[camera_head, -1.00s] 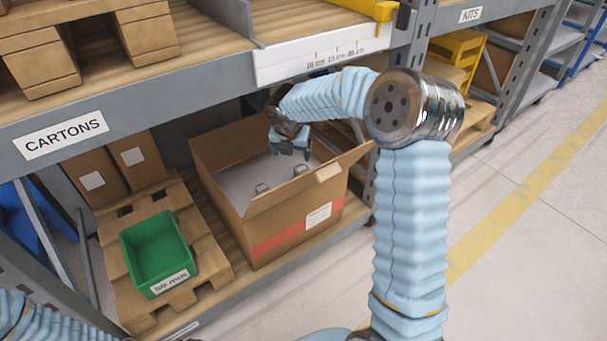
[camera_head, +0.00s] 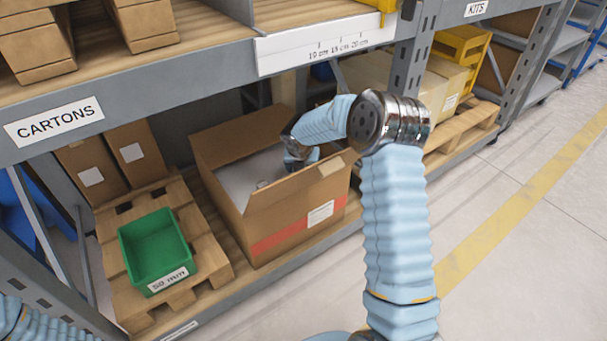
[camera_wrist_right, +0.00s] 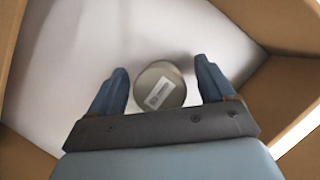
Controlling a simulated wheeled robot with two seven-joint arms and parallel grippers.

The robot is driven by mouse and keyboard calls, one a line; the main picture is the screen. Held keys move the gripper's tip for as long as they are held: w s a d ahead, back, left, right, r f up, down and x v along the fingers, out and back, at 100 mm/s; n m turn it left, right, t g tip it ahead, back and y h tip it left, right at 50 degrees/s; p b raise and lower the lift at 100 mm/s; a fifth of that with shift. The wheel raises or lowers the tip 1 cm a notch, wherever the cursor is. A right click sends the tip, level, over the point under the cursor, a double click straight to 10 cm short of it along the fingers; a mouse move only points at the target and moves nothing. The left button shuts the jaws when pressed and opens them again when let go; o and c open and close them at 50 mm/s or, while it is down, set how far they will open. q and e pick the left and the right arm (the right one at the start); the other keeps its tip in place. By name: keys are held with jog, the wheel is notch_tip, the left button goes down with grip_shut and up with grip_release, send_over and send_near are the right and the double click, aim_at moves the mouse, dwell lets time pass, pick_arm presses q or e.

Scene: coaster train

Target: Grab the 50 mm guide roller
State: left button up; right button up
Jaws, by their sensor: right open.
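A round metal roller (camera_wrist_right: 158,88) with a pale label on its end lies on the white floor of the open carton. The label's writing is too small to read, so its size cannot be told. My right gripper (camera_wrist_right: 160,68) is open, with one finger on each side of the roller; contact cannot be told. In the head view my right arm reaches into the carton (camera_head: 285,225), and its front wall hides the fingertips. My left gripper is out of view.
A green bin (camera_head: 155,248) labelled "50 mm" stands on a wooden pallet (camera_head: 213,262) left of the carton. The carton's flaps and walls surround my right gripper closely. A shelf beam (camera_head: 190,85) runs above. The floor at right is clear.

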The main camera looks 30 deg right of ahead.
jog(key=shift+w+f, duration=0.1)
jog(key=shift+f, duration=0.2)
jog(key=shift+r, duration=0.1)
jog(key=c, duration=1.2)
